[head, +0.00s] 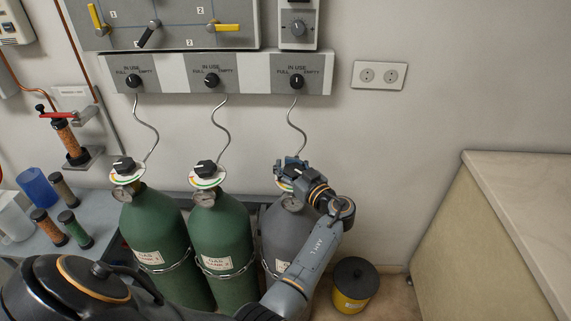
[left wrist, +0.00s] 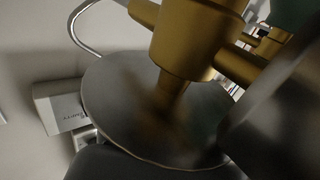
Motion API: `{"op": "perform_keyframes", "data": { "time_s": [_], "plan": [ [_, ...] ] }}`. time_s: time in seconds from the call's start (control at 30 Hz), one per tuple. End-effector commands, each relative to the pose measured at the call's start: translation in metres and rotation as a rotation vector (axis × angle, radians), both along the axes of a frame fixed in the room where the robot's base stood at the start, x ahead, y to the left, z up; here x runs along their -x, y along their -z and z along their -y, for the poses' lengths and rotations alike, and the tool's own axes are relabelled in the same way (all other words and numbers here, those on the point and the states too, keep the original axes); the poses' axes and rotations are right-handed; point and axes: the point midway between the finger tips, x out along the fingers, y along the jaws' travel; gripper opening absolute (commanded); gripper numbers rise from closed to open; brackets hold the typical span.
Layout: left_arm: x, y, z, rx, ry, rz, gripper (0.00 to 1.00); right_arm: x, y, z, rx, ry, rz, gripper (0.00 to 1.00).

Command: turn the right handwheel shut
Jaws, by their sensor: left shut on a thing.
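The right handwheel sits on top of the grey gas tank (head: 275,225), the rightmost of three. My left gripper (head: 291,167) is over the top of this tank, shut on the handwheel, and it and my wrist hide the wheel in the head view. A pale label disc (head: 282,184) shows under the gripper. In the left wrist view a brass valve body (left wrist: 198,40) and a large grey disc (left wrist: 112,95) fill the middle. A dark blurred shape covers the lower right there. My right gripper is not in view.
Two green tanks, the middle one (head: 219,231) and the left one (head: 157,228), stand to the left with black handwheels. A panel (head: 232,76) with three black knobs hangs above. A yellow bin (head: 352,302) and a counter (head: 520,185) are at the right.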

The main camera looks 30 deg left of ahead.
Motion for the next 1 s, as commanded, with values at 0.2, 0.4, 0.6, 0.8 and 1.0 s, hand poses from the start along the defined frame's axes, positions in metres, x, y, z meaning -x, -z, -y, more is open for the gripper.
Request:
{"op": "perform_keyframes", "data": {
  "time_s": [0.2, 0.4, 0.6, 0.8, 1.0],
  "plan": [
    [0.000, 0.002, 0.002, 0.003, 0.001, -0.002, 0.11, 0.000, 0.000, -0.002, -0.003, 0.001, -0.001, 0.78],
    [0.000, 0.003, 0.002, 0.004, 0.002, -0.003, 0.09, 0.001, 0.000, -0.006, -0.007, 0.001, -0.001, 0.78],
    [0.000, 0.004, 0.003, 0.005, 0.025, -0.004, 0.09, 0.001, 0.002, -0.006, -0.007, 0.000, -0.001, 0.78],
    [-0.002, 0.006, 0.004, 0.005, 0.110, -0.002, 0.09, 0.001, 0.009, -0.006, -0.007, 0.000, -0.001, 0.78],
    [-0.006, 0.006, 0.006, 0.004, 0.266, -0.001, 0.08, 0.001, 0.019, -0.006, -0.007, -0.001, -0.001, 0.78]
  ]
}}
